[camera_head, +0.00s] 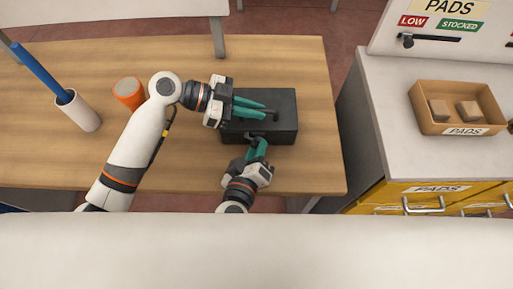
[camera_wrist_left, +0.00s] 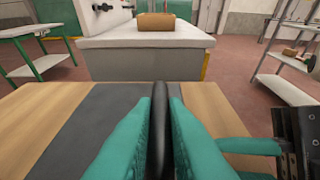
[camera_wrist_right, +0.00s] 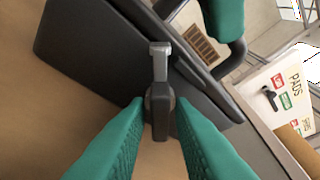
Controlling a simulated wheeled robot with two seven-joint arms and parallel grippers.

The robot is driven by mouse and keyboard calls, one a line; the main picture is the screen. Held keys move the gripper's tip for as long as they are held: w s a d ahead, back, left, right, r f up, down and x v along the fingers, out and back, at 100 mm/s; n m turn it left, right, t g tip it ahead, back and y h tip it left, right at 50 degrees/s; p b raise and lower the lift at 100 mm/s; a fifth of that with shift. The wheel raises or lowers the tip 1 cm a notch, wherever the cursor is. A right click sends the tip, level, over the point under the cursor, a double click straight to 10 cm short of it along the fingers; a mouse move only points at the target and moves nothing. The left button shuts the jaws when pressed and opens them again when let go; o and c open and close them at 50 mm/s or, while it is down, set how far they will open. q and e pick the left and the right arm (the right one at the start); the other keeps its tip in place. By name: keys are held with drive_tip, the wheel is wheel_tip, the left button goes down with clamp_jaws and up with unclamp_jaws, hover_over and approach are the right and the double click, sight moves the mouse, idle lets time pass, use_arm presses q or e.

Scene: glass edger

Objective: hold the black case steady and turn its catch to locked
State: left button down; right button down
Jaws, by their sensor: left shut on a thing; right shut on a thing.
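The black case (camera_head: 286,128) lies on the wooden table, its lid looking closed. My left gripper (camera_head: 258,107) reaches over its top from the left and is shut on the case's black handle, which shows between the teal fingers in the left wrist view (camera_wrist_left: 160,130). My right gripper (camera_head: 259,146) is at the case's near side. In the right wrist view its fingers are shut on the dark knob of the catch (camera_wrist_right: 159,112), below a grey metal tongue (camera_wrist_right: 160,62) on the case's front. The knob lines up with the tongue. I cannot tell whether the catch is locked.
An orange cup (camera_head: 128,93) and a white holder (camera_head: 77,110) with a blue rod stand left on the table (camera_head: 40,155). A grey-topped counter (camera_head: 390,150) with a cardboard tray (camera_head: 430,124) is at right, across a gap. The table right of the case is clear.

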drive_tip(key=m+y, duration=0.1)
drive_tip(key=m, duration=0.2)
drive_tip(key=shift+d+g+y, duration=0.1)
drive_tip(key=shift+g+y, duration=0.2)
drive_tip(key=shift+y, duration=0.1)
drive_tip(key=m+y, duration=0.2)
drive_tip(key=shift+m, duration=0.4)
drive_tip(key=shift+r, duration=0.1)
idle(0.3)
drive_tip(key=c, duration=1.5)
unclamp_jaws()
drive_tip(key=shift+d, duration=0.1)
drive_tip(key=shift+s, duration=0.1)
